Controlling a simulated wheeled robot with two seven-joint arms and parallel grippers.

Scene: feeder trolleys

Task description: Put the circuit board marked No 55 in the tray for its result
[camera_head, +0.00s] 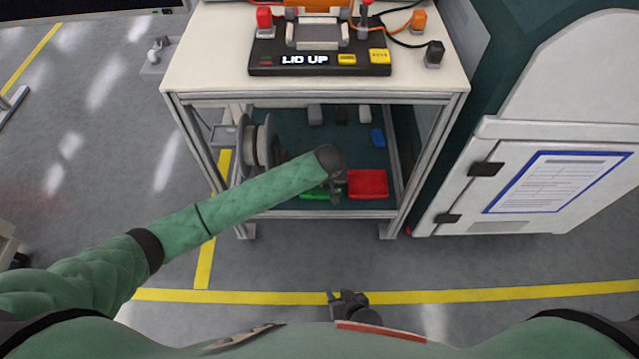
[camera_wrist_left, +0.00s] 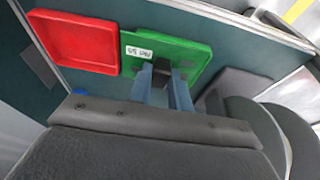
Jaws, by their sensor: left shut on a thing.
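The green circuit board (camera_wrist_left: 130,64) carries a white label whose print is blurred but looks like it ends in 55. It lies over or just above the green tray (camera_wrist_left: 206,52); I cannot tell if it touches the tray floor. My left gripper (camera_wrist_left: 166,76) is shut on the board's dark raised part, and the left fingers also show in the head view (camera_head: 335,196). The red tray (camera_wrist_left: 75,40) is beside the green tray; in the head view the red tray (camera_head: 368,184) is right of the green tray (camera_head: 312,194). My right gripper (camera_head: 347,299) is low in the head view, away from the trolley.
The trays are on the trolley's lower shelf (camera_head: 285,205), below the white top (camera_head: 215,60). A tester (camera_head: 320,69) reading LID UP stands on top. A reel (camera_head: 262,143) and a blue part (camera_head: 377,137) are on the shelf. A white cabinet (camera_head: 540,185) stands at right.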

